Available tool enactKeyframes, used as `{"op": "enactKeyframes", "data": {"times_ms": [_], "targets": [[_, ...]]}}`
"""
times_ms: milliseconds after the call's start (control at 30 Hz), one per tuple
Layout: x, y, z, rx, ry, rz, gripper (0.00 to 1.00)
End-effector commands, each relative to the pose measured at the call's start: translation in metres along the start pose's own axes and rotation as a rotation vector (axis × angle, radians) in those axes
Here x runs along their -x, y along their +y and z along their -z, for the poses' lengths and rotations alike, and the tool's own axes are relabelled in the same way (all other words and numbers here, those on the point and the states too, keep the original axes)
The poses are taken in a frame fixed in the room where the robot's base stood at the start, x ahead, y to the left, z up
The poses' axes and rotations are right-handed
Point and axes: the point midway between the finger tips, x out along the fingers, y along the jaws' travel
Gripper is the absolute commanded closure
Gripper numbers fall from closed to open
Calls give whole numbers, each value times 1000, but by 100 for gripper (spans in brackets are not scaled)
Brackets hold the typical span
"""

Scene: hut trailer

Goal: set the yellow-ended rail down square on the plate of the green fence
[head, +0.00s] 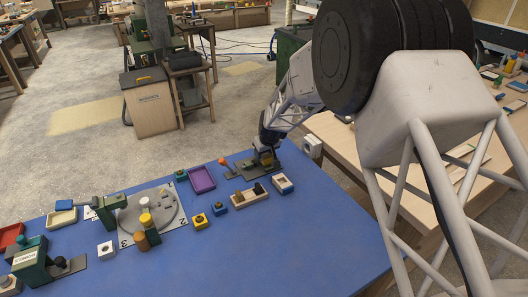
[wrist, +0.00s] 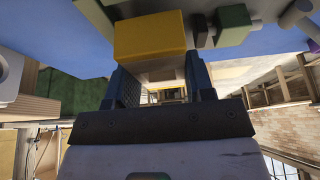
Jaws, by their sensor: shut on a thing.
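My gripper (head: 266,153) is low over the far right part of the blue table, above a dark grey plate (head: 243,165). In the wrist view my gripper (wrist: 160,88) is shut on the yellow-ended rail, whose yellow end (wrist: 150,38) fills the space between and beyond the fingertips. The rest of the rail is hidden behind that end and the fingers. A green block (wrist: 233,20), which looks like the green fence, stands just right of the yellow end, apart from it in the picture. Whether the rail touches the plate I cannot tell.
A purple tray (head: 202,180) and an orange ball (head: 222,160) lie left of the plate. A wooden holder with dark pegs (head: 248,198) and a white block (head: 283,184) are close in front. A white cube (head: 312,147) stands right.

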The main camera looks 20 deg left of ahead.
Motion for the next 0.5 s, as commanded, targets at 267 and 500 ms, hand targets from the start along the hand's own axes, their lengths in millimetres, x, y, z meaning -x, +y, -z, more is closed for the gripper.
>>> {"op": "enactKeyframes", "data": {"times_ms": [267, 500], "targets": [[-5, 0, -2, 0, 0, 0, 78], [-6, 0, -2, 0, 0, 0, 36]]}}
